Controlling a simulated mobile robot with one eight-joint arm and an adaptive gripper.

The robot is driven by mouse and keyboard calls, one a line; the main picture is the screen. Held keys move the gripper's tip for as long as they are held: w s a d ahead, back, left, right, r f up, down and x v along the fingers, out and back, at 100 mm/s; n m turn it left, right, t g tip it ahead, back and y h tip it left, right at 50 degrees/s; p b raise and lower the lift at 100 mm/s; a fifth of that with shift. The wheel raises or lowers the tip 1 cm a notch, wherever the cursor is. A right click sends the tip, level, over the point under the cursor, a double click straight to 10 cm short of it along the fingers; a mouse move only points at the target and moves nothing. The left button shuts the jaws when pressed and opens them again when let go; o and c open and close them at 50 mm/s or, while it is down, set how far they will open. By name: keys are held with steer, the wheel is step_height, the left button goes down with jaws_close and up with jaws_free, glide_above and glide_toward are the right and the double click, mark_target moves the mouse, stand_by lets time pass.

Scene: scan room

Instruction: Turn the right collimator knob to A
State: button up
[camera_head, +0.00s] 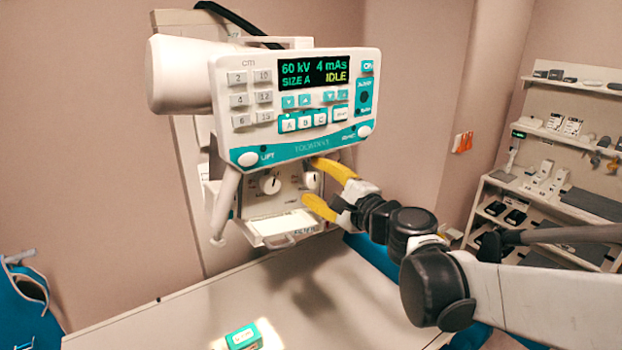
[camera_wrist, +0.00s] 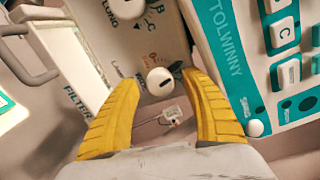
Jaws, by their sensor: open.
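The right collimator knob (camera_head: 311,180) is a white dial on the pale panel under the console. In the wrist view the knob (camera_wrist: 160,81) shows a dark pointer mark, but I cannot tell which letter it points to. My gripper (camera_head: 312,181) has yellow fingers, open, one above and one below the knob. In the wrist view my gripper's (camera_wrist: 160,84) fingertips lie either side of the knob with visible gaps, apparently not touching it. The left knob (camera_head: 271,184) is beside it, and also shows at the top of the wrist view (camera_wrist: 125,8).
The console (camera_head: 295,100) overhangs the panel and reads SIZE A, IDLE. A filter tray (camera_head: 285,226) juts out below the knobs. A teal-and-white box (camera_head: 243,337) lies on the table (camera_head: 190,310). Shelves (camera_head: 560,190) stand at the right.

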steer(key=v, duration=1.1)
steer(key=shift+s, duration=0.1)
steer(key=s+f+n+g+h+b, duration=0.15)
steer(key=s+f+n+b, duration=0.35)
steer(key=f, duration=0.5)
steer(key=s+f+n+g+h+b, duration=0.1)
steer(key=s+f+n+g+b, duration=0.2)
steer(key=f+b, duration=0.6)
steer(key=s+d+f+n+g+h+b, duration=0.1)
steer(key=s+d+f+n+h+b, duration=0.2)
steer(key=f, duration=0.7)
steer(key=s+d+f+n+g+h+b, duration=0.1)
steer(key=s+d+f+n+h+b, duration=0.2)
steer(key=d+f, duration=0.5)
steer(key=s+f+h+b, duration=0.1)
steer(key=s+f+b, duration=0.1)
steer(key=s, duration=0.1)
steer(key=shift+s+n+g+b, duration=0.25)
steer(key=shift+n+g+b, duration=0.05)
steer(key=shift+n+g, duration=0.1)
steer(key=shift+d, duration=0.1)
